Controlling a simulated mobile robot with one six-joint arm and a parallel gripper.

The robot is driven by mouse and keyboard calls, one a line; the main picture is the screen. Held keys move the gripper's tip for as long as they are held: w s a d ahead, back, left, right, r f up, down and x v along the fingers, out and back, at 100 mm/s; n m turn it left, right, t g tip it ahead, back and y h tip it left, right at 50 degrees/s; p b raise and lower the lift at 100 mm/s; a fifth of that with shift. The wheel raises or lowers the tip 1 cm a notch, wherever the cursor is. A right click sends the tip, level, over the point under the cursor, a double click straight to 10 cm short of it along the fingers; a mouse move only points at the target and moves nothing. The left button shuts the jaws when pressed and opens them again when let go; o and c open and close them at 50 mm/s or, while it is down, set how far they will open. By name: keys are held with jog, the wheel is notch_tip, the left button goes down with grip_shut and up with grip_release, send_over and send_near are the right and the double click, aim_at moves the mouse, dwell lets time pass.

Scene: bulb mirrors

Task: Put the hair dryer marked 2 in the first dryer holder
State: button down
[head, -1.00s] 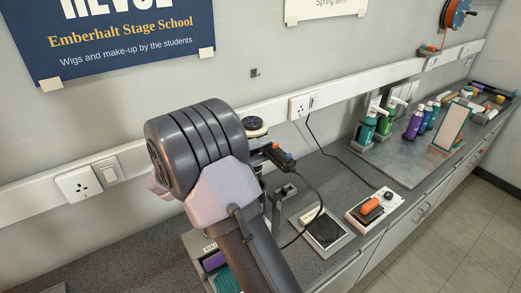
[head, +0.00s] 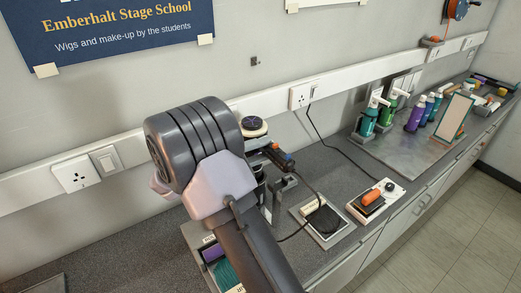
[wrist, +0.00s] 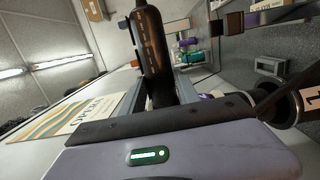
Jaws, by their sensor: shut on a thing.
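My gripper (wrist: 165,97) shows only in part in the wrist view, and it is shut on a dark hair dryer (wrist: 152,40), whose black barrel points away from the camera. In the head view my arm hides most of the gripper and the dryer. No number 2 is readable. At the right edge of the wrist view a dark round ring (wrist: 287,104) sits beside a pale tag with a 1; I cannot tell whether this is the first dryer holder. The head view shows a grey upright bracket (head: 290,184) on the counter just right of my arm.
The grey counter (head: 95,255) runs along the wall. A tray with purple and teal things (head: 212,256) lies below my arm. A pad with a black item (head: 322,218), an orange-handled device (head: 373,197) and several bottles (head: 370,118) stand to the right. Cords cross the counter.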

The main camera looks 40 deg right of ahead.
notch_tip(320, 180, down, 8)
jog(key=b, duration=0.4)
jog(key=shift+b, duration=0.3)
jog(key=c, duration=1.3)
grip_release()
jog(key=shift+f, duration=0.1)
jog(key=o, duration=1)
jog(key=a+p, duration=0.1)
jog(key=a, duration=0.1)
jog(key=w+a+p, duration=0.1)
jog(key=a, duration=0.5)
jog(key=shift+w+p, duration=0.15)
jog(key=shift+p, duration=0.25)
